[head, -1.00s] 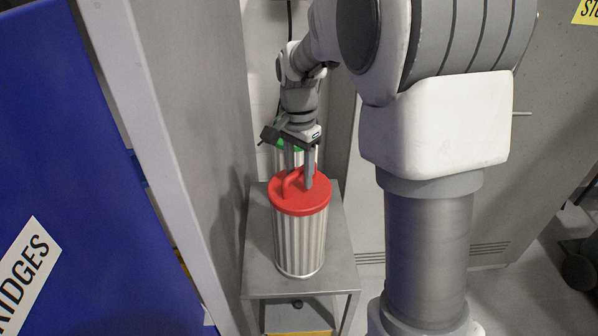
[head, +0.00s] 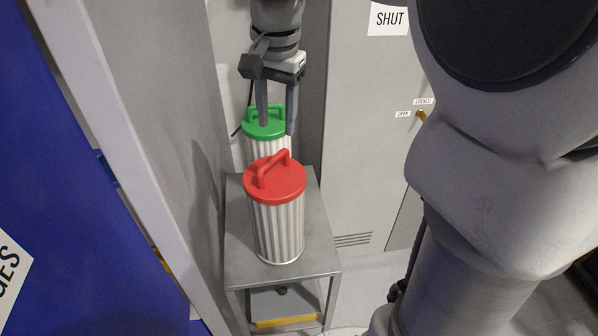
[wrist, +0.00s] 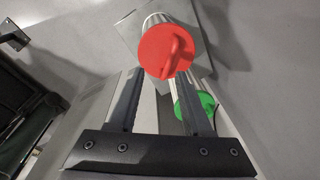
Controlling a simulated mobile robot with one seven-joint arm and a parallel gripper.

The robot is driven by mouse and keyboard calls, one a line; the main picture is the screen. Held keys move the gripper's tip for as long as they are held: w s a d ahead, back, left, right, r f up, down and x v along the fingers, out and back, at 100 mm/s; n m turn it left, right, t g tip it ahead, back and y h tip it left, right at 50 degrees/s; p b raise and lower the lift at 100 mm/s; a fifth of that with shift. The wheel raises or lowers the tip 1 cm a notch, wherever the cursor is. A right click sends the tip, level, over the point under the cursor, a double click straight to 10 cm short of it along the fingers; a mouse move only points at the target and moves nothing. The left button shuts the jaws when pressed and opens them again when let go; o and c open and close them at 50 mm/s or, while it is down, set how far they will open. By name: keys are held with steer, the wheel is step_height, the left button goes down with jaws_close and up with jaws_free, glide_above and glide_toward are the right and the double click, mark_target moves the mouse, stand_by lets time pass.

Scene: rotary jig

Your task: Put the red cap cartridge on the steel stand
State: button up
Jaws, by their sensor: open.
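The red cap cartridge (head: 277,222) stands upright on the steel stand (head: 318,240). It has a pleated pale body and a red cap with a raised loop handle, which also shows in the wrist view (wrist: 166,52). My gripper (head: 276,128) is open and empty, above and behind the red cap, apart from its handle. In the wrist view its two fingers (wrist: 158,82) point toward the red cap with nothing between them. A green cap cartridge (head: 265,125) stands behind the red one, partly hidden by my fingers and the red cap.
A grey cabinet (head: 365,130) with a SHUT sign (head: 389,18) and a small lock lever (head: 421,115) is at the back right. A yellow-edged shelf (head: 285,308) lies under the stand top.

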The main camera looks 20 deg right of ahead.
steer(key=s+f+n+t, duration=0.1)
steer(key=s+n, duration=0.3)
steer(key=s, duration=0.4)
steer(key=s+f+n+t, duration=0.2)
steer(key=s+n+t, duration=0.1)
steer(key=s, duration=0.6)
steer(key=shift+f+n, duration=0.25)
steer(key=shift+n, duration=0.65)
